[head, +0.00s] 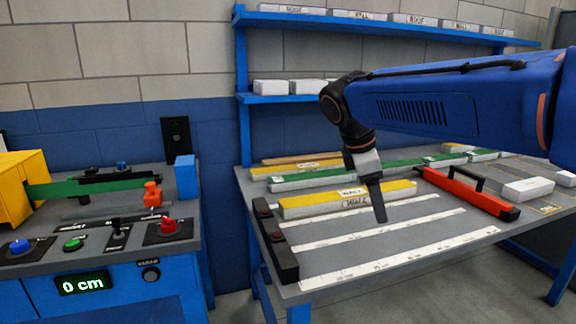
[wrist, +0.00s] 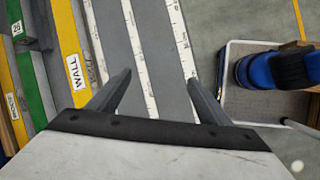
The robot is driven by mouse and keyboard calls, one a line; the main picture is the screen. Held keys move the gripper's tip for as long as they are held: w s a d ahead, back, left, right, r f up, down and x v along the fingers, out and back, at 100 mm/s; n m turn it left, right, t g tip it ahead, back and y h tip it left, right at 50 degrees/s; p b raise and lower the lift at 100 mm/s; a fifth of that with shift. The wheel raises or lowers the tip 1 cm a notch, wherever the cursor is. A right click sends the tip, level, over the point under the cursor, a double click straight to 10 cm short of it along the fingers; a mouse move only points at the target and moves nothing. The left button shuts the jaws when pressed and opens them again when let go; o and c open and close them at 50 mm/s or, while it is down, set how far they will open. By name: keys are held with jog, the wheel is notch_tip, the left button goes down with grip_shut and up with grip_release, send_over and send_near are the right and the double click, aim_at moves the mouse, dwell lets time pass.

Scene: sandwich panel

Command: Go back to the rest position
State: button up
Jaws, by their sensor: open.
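My gripper (head: 379,205) hangs pointing down above the grey worktable (head: 415,215), at the front end of my blue arm. In the wrist view my gripper (wrist: 158,82) has its two dark fingers spread apart with nothing between them. Below it are the grey table top and white ruled strips (wrist: 135,50). A panel with a yellow top labelled WALL (head: 345,198) lies on the table just behind and left of the gripper in the head view. I cannot tell the exact height of the fingertips above the table.
Green-topped panels (head: 330,178) lie further back. A red bar with a black handle (head: 465,193) lies right of the gripper. A black stop bar (head: 274,240) edges the table's left end. A control bench (head: 115,245) reading 0 cm stands at left. Blue shelves (head: 390,22) hang behind.

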jog(key=s+d+f+m+t+y, duration=0.1)
jog(key=s+d+f+m, duration=0.3)
jog(key=s+f+m, duration=0.4)
jog(key=s+d+f+m+t+y, duration=0.1)
jog(key=s+d+f+m+y, duration=0.2)
jog(key=s+f+m, duration=0.5)
jog(key=s+d+f, duration=0.1)
jog(key=s, duration=0.6)
jog(key=shift+s+d+f+m+t, duration=0.15)
jog(key=shift+d+f+m+t, duration=0.05)
jog(key=shift+m+t, duration=0.2)
